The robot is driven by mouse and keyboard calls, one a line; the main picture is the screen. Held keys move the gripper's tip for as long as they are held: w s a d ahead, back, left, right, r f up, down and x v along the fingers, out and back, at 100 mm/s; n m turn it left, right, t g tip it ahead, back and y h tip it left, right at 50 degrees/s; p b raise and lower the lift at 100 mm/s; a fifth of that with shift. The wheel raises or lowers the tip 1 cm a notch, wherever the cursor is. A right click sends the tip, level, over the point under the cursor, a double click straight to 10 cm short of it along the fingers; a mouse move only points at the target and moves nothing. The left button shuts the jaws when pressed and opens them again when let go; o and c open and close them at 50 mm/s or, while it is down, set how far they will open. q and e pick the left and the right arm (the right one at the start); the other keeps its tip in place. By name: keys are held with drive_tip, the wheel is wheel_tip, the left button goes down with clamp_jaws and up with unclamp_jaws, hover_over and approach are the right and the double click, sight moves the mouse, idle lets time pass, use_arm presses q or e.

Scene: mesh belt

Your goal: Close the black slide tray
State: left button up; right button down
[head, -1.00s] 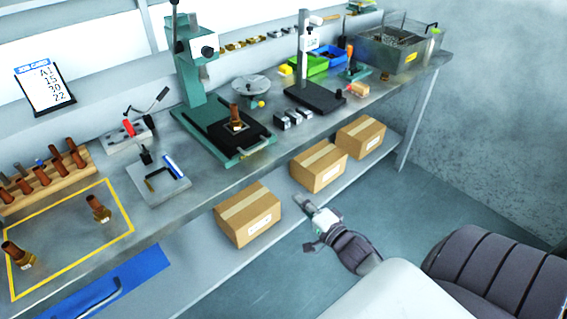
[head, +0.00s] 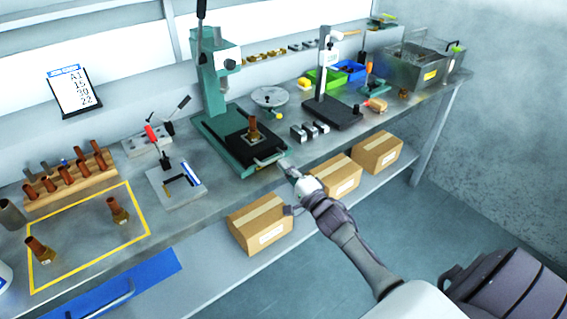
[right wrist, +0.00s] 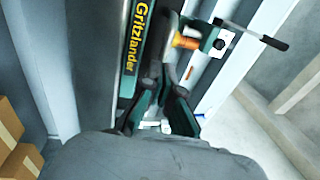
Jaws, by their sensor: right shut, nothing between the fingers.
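The black slide tray (head: 236,143) lies on the green base of the press on the bench, with a light handle bar (head: 268,161) at its front edge. A brown and brass fitting (head: 253,130) stands upright on it. My right gripper (head: 285,165) is shut and empty just to the right of the handle, near the bench's front edge; I cannot tell whether it touches. In the right wrist view the closed fingers (right wrist: 164,100) point toward the press, with an orange-brown part (right wrist: 184,41) beyond them. My left gripper is not in view.
A black stand (head: 331,113) and small metal blocks (head: 309,131) sit right of the press. A clamp fixture (head: 178,184) is on its left. Cardboard boxes (head: 259,222) are on the shelf below. Two loose fittings (head: 118,210) stand inside the yellow outline.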

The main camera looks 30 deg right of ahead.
sight(270, 152)
drive_tip(key=shift+w, duration=0.4)
drive_tip(key=w, duration=0.2)
drive_tip(key=w+b, duration=0.1)
drive_tip(key=shift+w+a, duration=0.2)
drive_tip(key=shift+w, duration=0.45)
drive_tip(key=shift+s, duration=0.1)
drive_tip(key=shift+r, duration=0.1)
drive_tip(key=shift+s, duration=0.1)
